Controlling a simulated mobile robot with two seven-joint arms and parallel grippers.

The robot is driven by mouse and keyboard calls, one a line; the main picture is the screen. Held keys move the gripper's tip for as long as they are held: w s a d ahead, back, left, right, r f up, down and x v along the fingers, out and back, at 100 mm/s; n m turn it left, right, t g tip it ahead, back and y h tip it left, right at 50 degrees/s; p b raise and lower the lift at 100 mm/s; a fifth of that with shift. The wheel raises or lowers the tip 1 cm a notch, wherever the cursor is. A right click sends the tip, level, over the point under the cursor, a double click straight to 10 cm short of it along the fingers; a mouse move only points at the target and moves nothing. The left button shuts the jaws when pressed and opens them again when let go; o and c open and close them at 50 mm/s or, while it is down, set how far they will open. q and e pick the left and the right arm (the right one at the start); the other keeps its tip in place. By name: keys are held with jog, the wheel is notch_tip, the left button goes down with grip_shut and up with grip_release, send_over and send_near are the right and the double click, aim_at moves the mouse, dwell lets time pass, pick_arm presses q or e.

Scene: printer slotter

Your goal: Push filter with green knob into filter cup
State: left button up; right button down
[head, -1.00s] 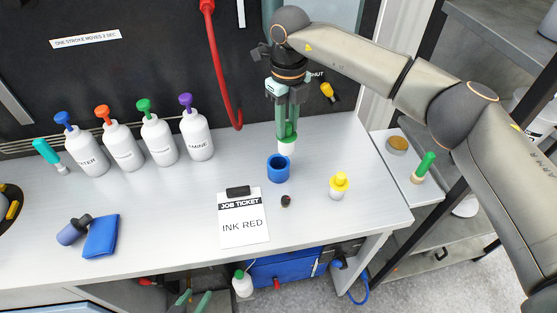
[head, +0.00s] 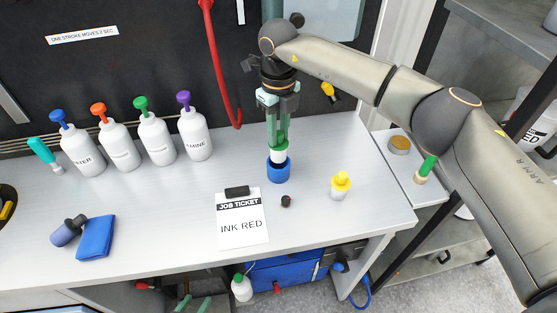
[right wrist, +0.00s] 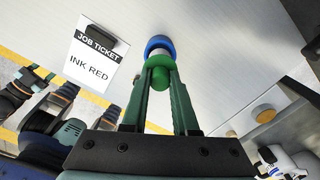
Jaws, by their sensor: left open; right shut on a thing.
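My right gripper (head: 278,145) is shut on the green knob (right wrist: 160,63) of the white filter (head: 278,157). The filter is upright, with its lower end at the mouth of the blue filter cup (head: 278,174). How deep it sits inside is hidden by the cup's wall. In the right wrist view the cup (right wrist: 158,42) shows as a blue ring around the white filter, just beyond the fingers. The cup stands on the bench. My left gripper (head: 193,304) is open and empty at the bottom edge of the head view, below the bench's front edge.
The job ticket clipboard (head: 242,220) and a small dark knob (head: 286,201) lie in front of the cup. A yellow-topped jar (head: 340,186) stands to the right. Several white bottles stand at the back left. A blue cloth (head: 96,238) lies front left.

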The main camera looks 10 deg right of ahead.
aim_at(278, 150)
jog(key=shift+f+b, duration=2)
jog(key=shift+f, duration=1.05)
jog(key=c, duration=0.6)
grip_release()
jog(key=shift+r, duration=0.1)
